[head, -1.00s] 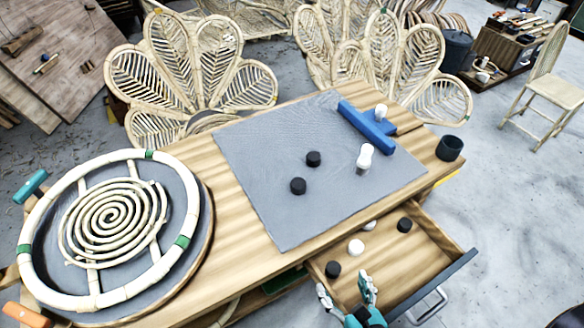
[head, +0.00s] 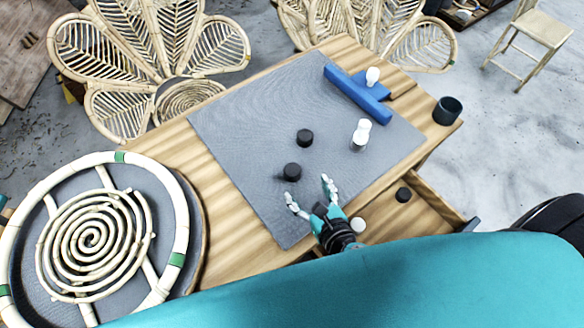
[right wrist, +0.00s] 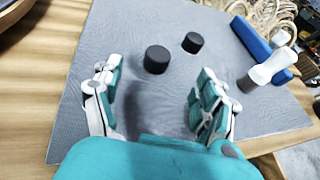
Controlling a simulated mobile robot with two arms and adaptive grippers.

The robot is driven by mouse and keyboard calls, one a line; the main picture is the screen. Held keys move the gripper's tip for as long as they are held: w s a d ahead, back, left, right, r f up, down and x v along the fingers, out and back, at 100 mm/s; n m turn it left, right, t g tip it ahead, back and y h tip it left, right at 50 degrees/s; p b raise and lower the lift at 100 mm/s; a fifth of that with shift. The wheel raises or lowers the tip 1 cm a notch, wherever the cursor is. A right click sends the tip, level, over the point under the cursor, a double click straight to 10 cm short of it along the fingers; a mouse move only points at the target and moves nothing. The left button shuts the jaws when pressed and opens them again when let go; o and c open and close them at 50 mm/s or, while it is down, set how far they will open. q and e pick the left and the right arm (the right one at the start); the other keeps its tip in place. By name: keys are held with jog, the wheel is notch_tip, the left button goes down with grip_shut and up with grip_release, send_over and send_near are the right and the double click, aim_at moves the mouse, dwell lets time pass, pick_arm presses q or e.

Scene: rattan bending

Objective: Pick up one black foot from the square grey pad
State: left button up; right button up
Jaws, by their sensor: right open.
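Two black feet lie on the square grey pad (head: 235,135). The nearer black foot (head: 292,172) also shows in the right wrist view (right wrist: 157,59). The farther black foot (head: 305,137) also shows there (right wrist: 193,42). My right gripper (head: 310,192) is open and empty over the pad's near part, just short of the nearer foot. In the right wrist view its fingers (right wrist: 155,92) are spread wide, with the nearer foot ahead between them and not touched. My left gripper is not in view.
A white bottle-shaped piece (head: 361,133) stands on the pad, right of the feet. A blue tool (head: 358,95) and a dark cup (head: 447,110) are farther right. An open drawer (head: 385,220) holds another black foot (head: 403,194). A round rattan frame (head: 120,158) lies at left.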

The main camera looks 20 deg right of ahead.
aim_at(294, 173)
jog(key=x, duration=0.8)
jog(key=shift+w+f, duration=0.2)
jog(key=shift+f, duration=0.05)
jog(key=shift+w+a+f, duration=0.1)
jog(key=shift+w+f, duration=0.1)
jog(key=shift+w, duration=0.2)
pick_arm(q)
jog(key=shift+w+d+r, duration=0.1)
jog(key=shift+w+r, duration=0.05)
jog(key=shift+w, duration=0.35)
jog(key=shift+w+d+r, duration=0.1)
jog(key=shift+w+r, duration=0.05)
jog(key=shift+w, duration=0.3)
pick_arm(e)
jog(key=shift+s, duration=0.1)
jog(key=c, duration=1.1)
